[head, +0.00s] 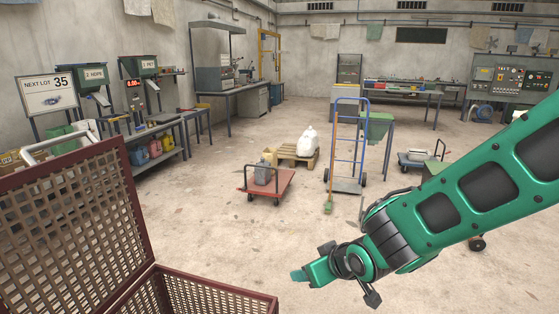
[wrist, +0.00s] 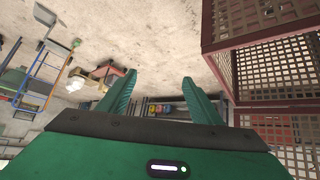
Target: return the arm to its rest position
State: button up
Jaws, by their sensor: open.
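My green arm (head: 480,190) reaches in from the right side of the head view. My gripper (head: 299,275) is at its left end, low in the middle of the picture, over the bare floor. In the wrist view my gripper (wrist: 158,92) has its two green fingers apart with nothing between them. The fingertips touch nothing that I can see.
A dark red mesh crate (head: 130,225) with a raised mesh panel stands at the lower left; it also shows at the right of the wrist view (wrist: 225,70). A red cart (head: 266,183), a blue hand truck (head: 328,150) and a pallet (head: 290,157) stand farther back. Open floor lies between.

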jog(key=s+d+r+m+g+h, duration=0.1)
jog(key=s+d+m+h, duration=0.15)
jog(key=d, duration=0.85)
jog(key=s+d+r+m+g+h, duration=0.2)
jog(key=s+d+m, duration=0.1)
jog(key=d, duration=0.8)
jog(key=s+d+r+m+g, duration=0.1)
jog(key=s+d+m, duration=0.1)
jog(key=s, duration=0.5)
jog(key=s+d+r+m+g, duration=0.1)
jog(key=s+d+m+g, duration=0.1)
jog(key=s+d, duration=0.3)
jog(key=s+d+r+m+g+y, duration=0.1)
jog(key=s+d+r+m+g, duration=0.1)
jog(key=s, duration=0.7)
jog(key=shift+d+m, duration=0.55)
jog(key=shift+d, duration=0.4)
jog(key=shift+w, duration=0.1)
jog(key=shift+w+f, duration=0.3)
jog(key=shift+w, duration=0.3)
